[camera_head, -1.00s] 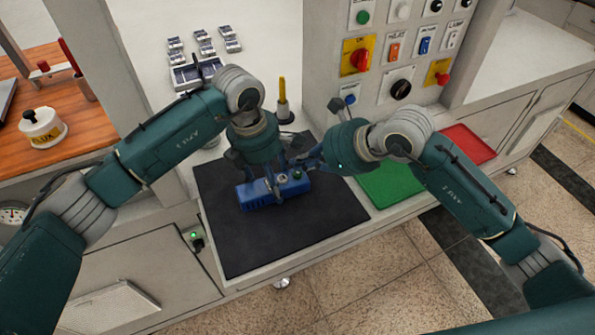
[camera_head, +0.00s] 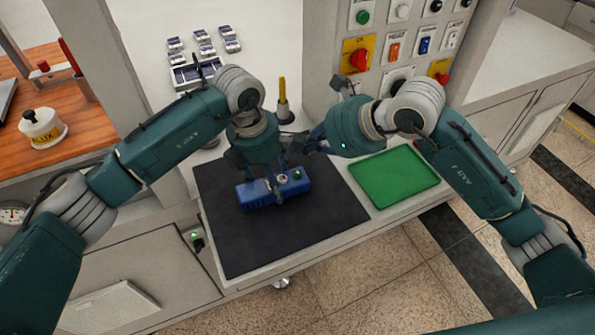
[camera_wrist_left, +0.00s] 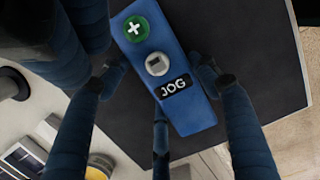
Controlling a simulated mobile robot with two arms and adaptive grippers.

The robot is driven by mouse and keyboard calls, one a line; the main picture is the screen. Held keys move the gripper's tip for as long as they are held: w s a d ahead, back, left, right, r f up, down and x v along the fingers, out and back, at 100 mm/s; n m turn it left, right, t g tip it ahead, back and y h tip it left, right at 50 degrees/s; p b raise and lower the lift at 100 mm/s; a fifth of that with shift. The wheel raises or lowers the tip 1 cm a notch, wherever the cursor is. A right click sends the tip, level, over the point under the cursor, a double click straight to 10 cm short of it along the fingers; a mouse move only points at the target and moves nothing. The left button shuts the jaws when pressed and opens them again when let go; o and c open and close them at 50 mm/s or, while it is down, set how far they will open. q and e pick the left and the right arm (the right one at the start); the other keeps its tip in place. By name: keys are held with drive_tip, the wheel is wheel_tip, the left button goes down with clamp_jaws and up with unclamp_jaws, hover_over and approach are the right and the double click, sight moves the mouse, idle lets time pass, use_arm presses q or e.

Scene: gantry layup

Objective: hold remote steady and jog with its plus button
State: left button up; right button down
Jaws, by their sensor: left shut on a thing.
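The blue remote (camera_head: 262,194) lies on the black mat (camera_head: 300,235). In the left wrist view the remote (camera_wrist_left: 195,118) shows a green plus button (camera_wrist_left: 135,29), a round grey knob (camera_wrist_left: 156,64) and a JOG label (camera_wrist_left: 174,86). My left gripper (camera_head: 270,182) reaches down from above and is shut on the remote, with fingers at both sides in the wrist view (camera_wrist_left: 155,80). My right gripper (camera_head: 308,143) is above and behind the remote's right end, apart from it. Its finger opening is unclear. A dark part at the wrist view's upper left may be its finger.
A green tray (camera_head: 394,178) lies right of the mat. A panel with switches and a red knob (camera_head: 358,58) rises behind my right arm. A yellow-handled tool (camera_head: 282,90) stands behind the mat, near small grey parts (camera_head: 205,50). The mat's front is clear.

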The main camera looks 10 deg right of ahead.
idle(0.3)
use_arm(q)
drive_tip(key=o, duration=1.5)
drive_tip(key=shift+c, duration=0.2)
